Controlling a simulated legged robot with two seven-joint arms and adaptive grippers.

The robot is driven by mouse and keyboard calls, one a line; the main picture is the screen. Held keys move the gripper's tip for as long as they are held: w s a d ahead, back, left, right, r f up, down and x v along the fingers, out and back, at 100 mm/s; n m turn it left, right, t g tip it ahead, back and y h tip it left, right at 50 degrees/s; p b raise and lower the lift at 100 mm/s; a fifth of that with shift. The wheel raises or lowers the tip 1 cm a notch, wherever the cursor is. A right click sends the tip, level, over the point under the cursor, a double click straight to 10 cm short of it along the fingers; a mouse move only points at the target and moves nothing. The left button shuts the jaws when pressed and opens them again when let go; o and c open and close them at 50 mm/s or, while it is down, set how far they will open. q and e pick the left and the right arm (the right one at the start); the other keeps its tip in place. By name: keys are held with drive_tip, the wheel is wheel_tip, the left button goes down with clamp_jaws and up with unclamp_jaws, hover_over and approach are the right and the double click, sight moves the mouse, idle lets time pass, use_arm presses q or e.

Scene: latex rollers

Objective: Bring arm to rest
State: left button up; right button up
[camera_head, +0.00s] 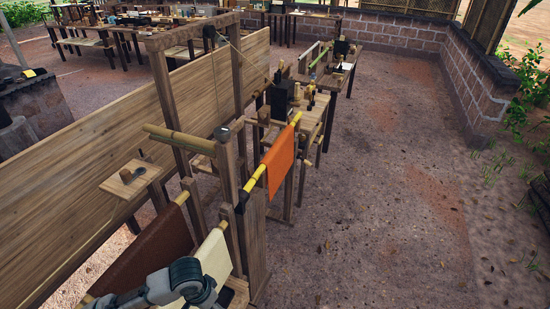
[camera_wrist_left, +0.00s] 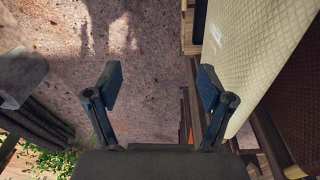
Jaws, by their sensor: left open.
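My left gripper (camera_wrist_left: 161,82) is open in the left wrist view, with only bare ground showing between its two fingers. A cream, textured sheet (camera_wrist_left: 250,50) hangs just to the right of the fingers there, apart from them as far as I can see. In the head view my grey left arm (camera_head: 185,283) is at the bottom, in front of the hanging cream sheet (camera_head: 214,260). The fingers cannot be made out in that view. My right gripper is in neither view.
A brown sheet (camera_head: 150,255) hangs left of the cream one, and an orange sheet (camera_head: 282,160) hangs on a yellow pole beyond. A wooden post (camera_head: 229,165) stands close by. Work tables (camera_head: 318,108) line up behind. The dirt floor (camera_head: 390,220) at right is clear.

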use_arm(q)
drive_tip(key=s+d+f+t+h, duration=0.1)
drive_tip(key=s+d+f+h, duration=0.15)
drive_tip(key=d, duration=0.35)
drive_tip(key=s+d+f+t+h, duration=0.1)
drive_tip(key=d+f, duration=0.3)
drive_tip(key=d, duration=0.2)
drive_tip(key=s+a+f+n+y, duration=0.4)
drive_tip(key=s+a+f, duration=0.65)
drive_tip(key=a, duration=0.25)
wheel_tip(320, 180, down, 25)
drive_tip(key=s, duration=0.2)
drive_tip(key=s+a+f+g, duration=0.1)
drive_tip(key=s+a+f, duration=0.2)
drive_tip(key=s+f, duration=1.3)
drive_tip(key=shift+s+g, duration=0.3)
drive_tip(key=shift+s, duration=0.8)
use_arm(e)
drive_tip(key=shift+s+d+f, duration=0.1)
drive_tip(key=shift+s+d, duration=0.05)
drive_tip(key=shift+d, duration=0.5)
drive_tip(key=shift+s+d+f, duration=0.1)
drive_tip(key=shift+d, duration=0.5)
